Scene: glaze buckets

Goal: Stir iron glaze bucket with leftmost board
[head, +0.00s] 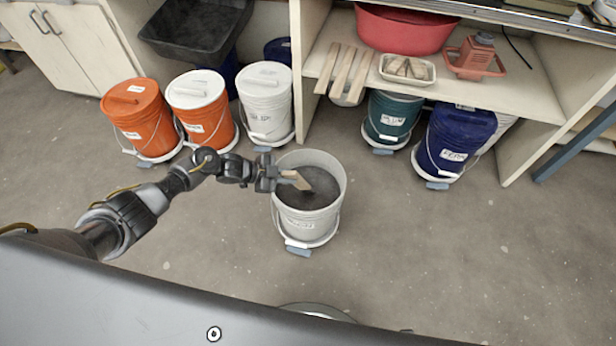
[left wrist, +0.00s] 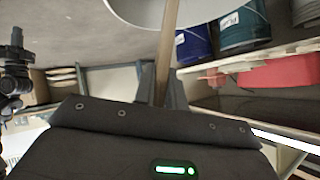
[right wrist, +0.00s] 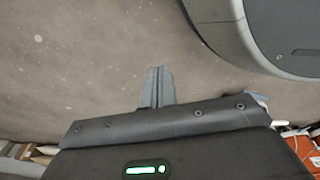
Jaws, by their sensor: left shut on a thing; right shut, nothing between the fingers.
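An open white bucket (head: 303,228) full of dark grey glaze (head: 318,193) stands on the floor in the middle of the head view. Its label is too small to read. My left gripper (head: 281,179) is at the bucket's left rim, shut on a wooden board (head: 298,180). The board slants down over the glaze, and its far end seems to be in it. In the left wrist view the board (left wrist: 168,45) runs from the fingers (left wrist: 163,90) toward the bucket. My right gripper (right wrist: 158,86) is shut and empty over bare floor in the right wrist view; the head view does not show it.
Lidded orange (head: 140,120), orange-and-white (head: 203,110) and white (head: 266,105) buckets stand back left. Green (head: 392,117) and blue (head: 455,140) ones stand under the shelf (head: 510,92). More boards (head: 341,72), a tray (head: 407,78) and a red basin (head: 400,32) lie on the shelf.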

